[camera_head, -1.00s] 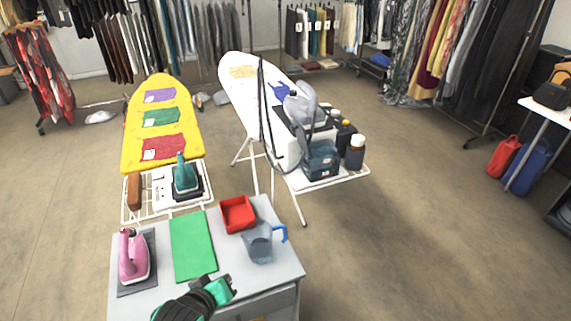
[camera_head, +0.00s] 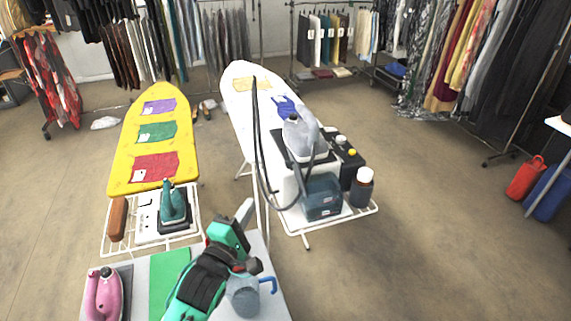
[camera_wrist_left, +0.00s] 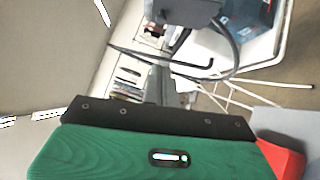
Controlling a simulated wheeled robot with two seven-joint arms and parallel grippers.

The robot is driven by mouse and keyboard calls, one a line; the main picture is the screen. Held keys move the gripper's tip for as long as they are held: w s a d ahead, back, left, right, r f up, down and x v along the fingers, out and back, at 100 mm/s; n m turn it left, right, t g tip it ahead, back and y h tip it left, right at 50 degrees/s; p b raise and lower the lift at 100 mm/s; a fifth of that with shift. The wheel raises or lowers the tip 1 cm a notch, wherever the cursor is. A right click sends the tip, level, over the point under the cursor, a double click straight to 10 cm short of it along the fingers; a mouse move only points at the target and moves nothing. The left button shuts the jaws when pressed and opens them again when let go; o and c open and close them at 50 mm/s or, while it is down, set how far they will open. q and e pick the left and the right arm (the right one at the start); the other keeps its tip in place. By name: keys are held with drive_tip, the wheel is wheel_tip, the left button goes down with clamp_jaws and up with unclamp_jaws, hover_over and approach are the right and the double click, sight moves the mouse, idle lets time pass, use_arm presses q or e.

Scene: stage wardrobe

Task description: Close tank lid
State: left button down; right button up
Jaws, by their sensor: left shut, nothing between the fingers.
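The translucent blue tank (camera_head: 322,198) sits at the near end of the steam station on the white ironing board's rack. Its lid is too small to make out clearly. The tank also shows at the top right of the left wrist view (camera_wrist_left: 246,14). My left gripper (camera_head: 245,211) is shut and empty, above the grey table and to the left of the tank, apart from it. In the left wrist view its grey fingers (camera_wrist_left: 160,84) point up the picture. My right gripper is not in view.
The blue-handled jug (camera_head: 243,296) stands on the table close to my left arm. The green mat (camera_head: 168,280) and pink iron (camera_head: 103,294) lie left of it. A hose hangs beside the station.

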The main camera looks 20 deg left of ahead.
use_arm(q)
drive_tip(key=w+d+r+p, duration=0.1)
drive_tip(key=w+d+p, duration=0.1)
drive_tip(key=w, duration=0.3)
drive_tip(key=w+d+r+p, duration=0.1)
drive_tip(key=w+d+p, duration=0.1)
drive_tip(key=w, duration=0.4)
drive_tip(key=shift+r+p, duration=0.25)
drive_tip(key=shift+p, duration=0.1)
drive_tip(key=shift+w, duration=0.1)
